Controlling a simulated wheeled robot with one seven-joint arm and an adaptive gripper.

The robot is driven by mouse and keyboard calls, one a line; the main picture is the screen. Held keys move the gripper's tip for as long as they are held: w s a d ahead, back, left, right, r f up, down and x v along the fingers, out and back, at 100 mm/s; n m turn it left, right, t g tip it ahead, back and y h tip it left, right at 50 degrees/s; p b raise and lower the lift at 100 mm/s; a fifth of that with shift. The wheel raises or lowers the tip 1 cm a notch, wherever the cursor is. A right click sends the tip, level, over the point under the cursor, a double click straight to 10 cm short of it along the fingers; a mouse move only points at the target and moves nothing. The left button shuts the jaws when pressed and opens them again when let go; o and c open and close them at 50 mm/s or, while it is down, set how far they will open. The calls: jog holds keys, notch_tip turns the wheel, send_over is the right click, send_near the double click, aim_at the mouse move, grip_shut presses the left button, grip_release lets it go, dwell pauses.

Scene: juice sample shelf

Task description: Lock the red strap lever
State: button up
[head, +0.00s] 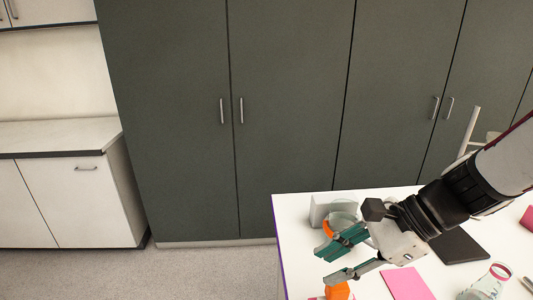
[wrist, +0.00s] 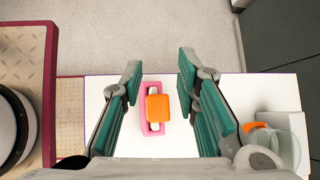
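My gripper (head: 325,267) is open and empty above the left part of the white table; its two green-padded fingers stand wide apart in the wrist view (wrist: 160,68). The orange block (head: 338,291) also shows at the bottom edge of the head view, partly cut off and close below the lower finger. I cannot make out a part that is clearly a red strap lever in either view.
On the white table (head: 290,210) are a pale box (head: 318,208) with a glass vessel (wrist: 290,147), a second orange piece (wrist: 255,127), a pink pad (head: 407,283), a black pad (head: 458,247) and a red-ringed flask (head: 490,283). Grey cabinets (head: 290,100) stand behind.

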jog(key=w+d+f+m+t+y, duration=0.2)
jog(key=w+d+f+m+t, duration=0.2)
jog(key=w+d+m+t, duration=0.7)
jog(key=d+f+m+h, duration=0.2)
jog(key=d+m, duration=0.2)
jog(key=m, duration=0.2)
jog(key=d+f+m+t+h, duration=0.1)
jog(key=d+f+m+h, duration=0.1)
jog(key=m, duration=0.4)
jog(key=d+f+m+h, duration=0.2)
jog(key=d+f+m, duration=0.1)
jog(key=d+m, duration=0.3)
jog(key=shift+w+d+f+m, duration=0.25)
jog(key=shift+w+d+m, duration=0.1)
jog(key=shift+m, duration=0.15)
jog(key=shift+w+d+f+t+h, duration=0.1)
jog(key=shift+f+t+h, duration=0.05)
jog(key=shift+t+h, duration=0.2)
jog(key=x, duration=1.3)
jog(key=shift+w+f, duration=0.1)
jog(key=shift+w, duration=0.15)
jog(key=shift+c, duration=0.3)
grip_shut()
